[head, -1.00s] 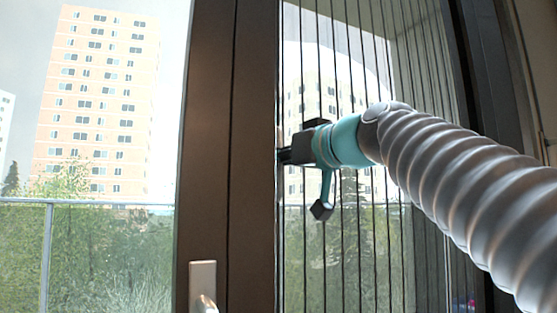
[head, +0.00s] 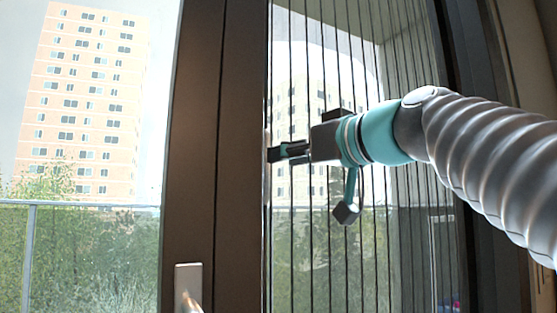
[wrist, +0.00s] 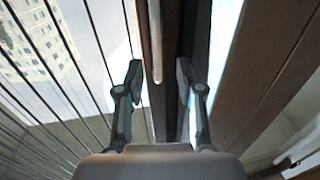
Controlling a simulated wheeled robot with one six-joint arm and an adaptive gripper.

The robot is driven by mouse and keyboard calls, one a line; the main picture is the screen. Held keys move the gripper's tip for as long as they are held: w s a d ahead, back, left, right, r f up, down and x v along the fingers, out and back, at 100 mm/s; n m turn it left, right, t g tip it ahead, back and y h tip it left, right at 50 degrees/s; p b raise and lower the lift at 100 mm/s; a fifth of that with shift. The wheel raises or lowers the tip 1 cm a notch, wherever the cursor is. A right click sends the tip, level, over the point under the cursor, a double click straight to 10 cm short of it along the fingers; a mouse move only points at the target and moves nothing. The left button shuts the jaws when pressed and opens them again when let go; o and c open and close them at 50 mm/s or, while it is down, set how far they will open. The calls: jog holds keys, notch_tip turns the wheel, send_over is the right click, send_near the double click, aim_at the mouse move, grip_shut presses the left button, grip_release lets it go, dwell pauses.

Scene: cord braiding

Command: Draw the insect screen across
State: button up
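The pleated insect screen (head: 345,250), with thin dark vertical lines, spans the opening right of the brown post. It also shows on the left of the wrist view (wrist: 50,75). Its left end lies close to the post; a narrow pale strip (head: 268,220) runs there. My gripper (head: 272,153) is at that left end, pointing left. In the wrist view my gripper (wrist: 158,78) has its two fingers apart, and a narrow upright bar (wrist: 156,45) shows between them, apparently the screen's edge bar. I see nothing clamped.
The brown door post (head: 215,120) stands just left of my gripper, with a metal door handle (head: 188,287) low on it. A dark frame (head: 478,150) bounds the right side. A railing (head: 90,203), trees and a tower block (head: 85,105) are outside.

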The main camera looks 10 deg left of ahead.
jog(key=shift+v, duration=2.55)
jog(key=w+d+f+m+g+h, duration=0.1)
jog(key=d+f+m+h, duration=0.15)
jog(key=f, duration=0.65)
jog(key=w+d+f+m+h, duration=0.2)
jog(key=f+m, duration=0.1)
jog(key=f, duration=0.5)
jog(key=w+d+f+m+g+h, duration=0.1)
jog(key=d+f+m+h, duration=0.15)
jog(key=f, duration=0.65)
jog(key=s+d+f+g+h, duration=0.1)
jog(key=s+d+f, duration=0.3)
jog(key=f, duration=0.5)
jog(key=s+d+f+m+g+h, duration=0.1)
jog(key=s+d+f+h, duration=0.2)
jog(key=f, duration=0.7)
jog(key=s+d+f+m+g+h, duration=0.1)
jog(key=s+d+f+h, duration=0.2)
jog(key=s+d+f, duration=0.3)
jog(key=s+f, duration=0.3)
jog(key=f, duration=0.1)
jog(key=shift+s+d, duration=0.35)
jog(key=shift+s, duration=0.05)
